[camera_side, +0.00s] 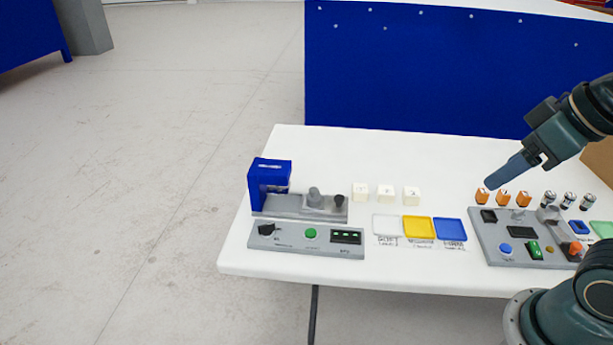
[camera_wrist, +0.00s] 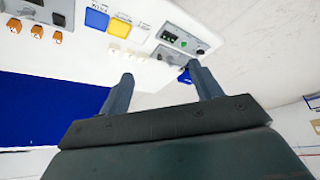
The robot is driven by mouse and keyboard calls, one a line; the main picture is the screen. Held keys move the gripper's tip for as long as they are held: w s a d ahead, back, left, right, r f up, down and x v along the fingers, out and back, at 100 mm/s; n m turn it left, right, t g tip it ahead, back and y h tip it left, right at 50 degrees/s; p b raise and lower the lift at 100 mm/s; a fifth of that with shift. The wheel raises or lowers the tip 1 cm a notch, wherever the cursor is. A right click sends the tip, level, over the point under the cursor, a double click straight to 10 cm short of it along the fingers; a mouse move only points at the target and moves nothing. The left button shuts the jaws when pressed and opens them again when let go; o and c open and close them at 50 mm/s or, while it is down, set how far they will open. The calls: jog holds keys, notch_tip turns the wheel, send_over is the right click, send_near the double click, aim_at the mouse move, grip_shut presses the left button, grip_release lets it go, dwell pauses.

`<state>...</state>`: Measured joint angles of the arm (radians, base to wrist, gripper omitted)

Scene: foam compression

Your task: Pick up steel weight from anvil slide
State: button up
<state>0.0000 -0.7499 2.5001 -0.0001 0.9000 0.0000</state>
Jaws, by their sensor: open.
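The steel weight, a small grey rounded cylinder (camera_side: 314,194), appears to stand on the grey anvil slide (camera_side: 325,213) in front of and right of the blue press (camera_side: 268,184). A dark knob (camera_side: 339,201) stands right beside it. In the wrist view the slide (camera_wrist: 165,54) shows small near the blue press (camera_wrist: 184,76); the weight cannot be made out there. My gripper (camera_side: 489,184) is far to the right of the weight, above the orange blocks. Its fingers are apart and empty in the wrist view (camera_wrist: 161,74).
A control panel (camera_side: 307,238) lies in front of the press. Several white blocks (camera_side: 386,192) and white, yellow (camera_side: 419,227) and blue trays lie right of it. Orange blocks (camera_side: 503,197), metal cylinders (camera_side: 568,200) and another panel (camera_side: 497,245) stand at the right. A blue partition (camera_side: 420,75) rises behind the table.

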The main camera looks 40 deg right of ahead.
jog(key=shift+w, duration=0.1)
jog(key=n+g+y, duration=0.4)
jog(key=n, duration=0.9)
send_over(317, 189)
jog(key=s+d, duration=0.2)
jog(key=d, duration=0.2)
notch_tip(317, 189, down, 20)
jog(key=shift+m+t, duration=0.3)
jog(key=shift+x, duration=4.35)
jog(key=shift+s+d+f, duration=0.1)
jog(key=shift+s+f, duration=0.05)
